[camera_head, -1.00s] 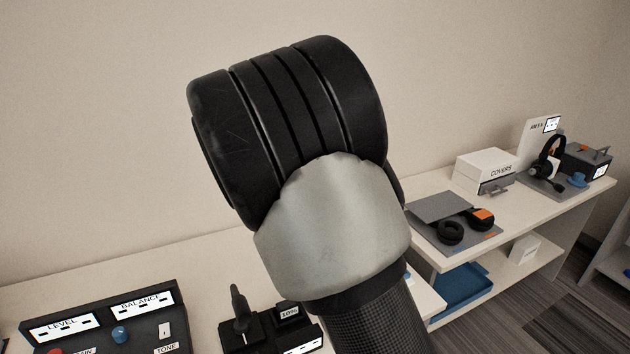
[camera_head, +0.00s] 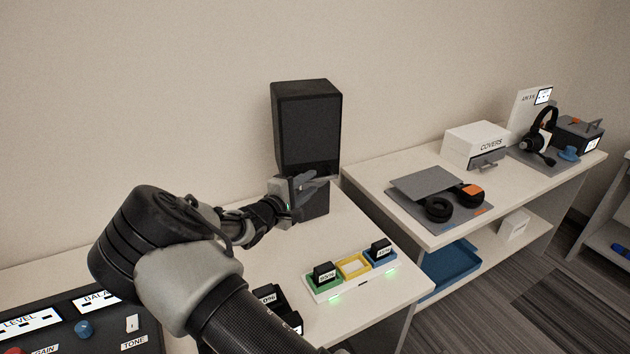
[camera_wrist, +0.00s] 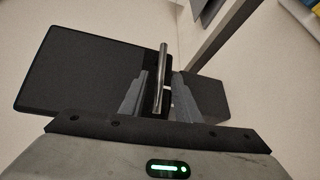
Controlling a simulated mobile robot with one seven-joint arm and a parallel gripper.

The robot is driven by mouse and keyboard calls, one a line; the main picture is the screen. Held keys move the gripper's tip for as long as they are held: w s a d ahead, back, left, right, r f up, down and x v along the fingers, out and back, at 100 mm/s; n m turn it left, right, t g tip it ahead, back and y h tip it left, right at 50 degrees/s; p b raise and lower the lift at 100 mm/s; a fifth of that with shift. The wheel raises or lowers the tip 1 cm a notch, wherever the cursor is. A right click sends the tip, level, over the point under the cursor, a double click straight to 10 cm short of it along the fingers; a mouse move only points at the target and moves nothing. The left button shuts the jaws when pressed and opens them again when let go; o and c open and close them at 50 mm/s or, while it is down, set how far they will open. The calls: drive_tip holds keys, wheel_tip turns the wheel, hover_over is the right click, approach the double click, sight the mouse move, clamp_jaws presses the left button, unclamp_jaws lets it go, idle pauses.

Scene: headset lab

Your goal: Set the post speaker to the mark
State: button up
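The post speaker is a tall black box (camera_head: 308,125) at the back of the near table in the head view, above a dark base block (camera_head: 315,202). Its dark body (camera_wrist: 75,70) also shows in the wrist view. My gripper (camera_head: 298,188) is just in front of the lower part of the speaker. In the wrist view, my gripper (camera_wrist: 159,92) has its fingers apart, one on each side of a thin metal rod (camera_wrist: 162,62). Narrow gaps seem to show beside the rod. I cannot make out the mark; my arm and gripper hide part of the base.
A tray with green, yellow and blue sections (camera_head: 352,266) lies at the table's front right. A control panel (camera_head: 70,325) is at the lower left. A side shelf (camera_head: 370,180) holds headphones (camera_head: 440,208), a white COVERS box (camera_head: 476,144) and a headset (camera_head: 546,132).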

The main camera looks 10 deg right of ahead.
sight(314, 181)
drive_tip(key=shift+x, duration=1.9)
clamp_jaws()
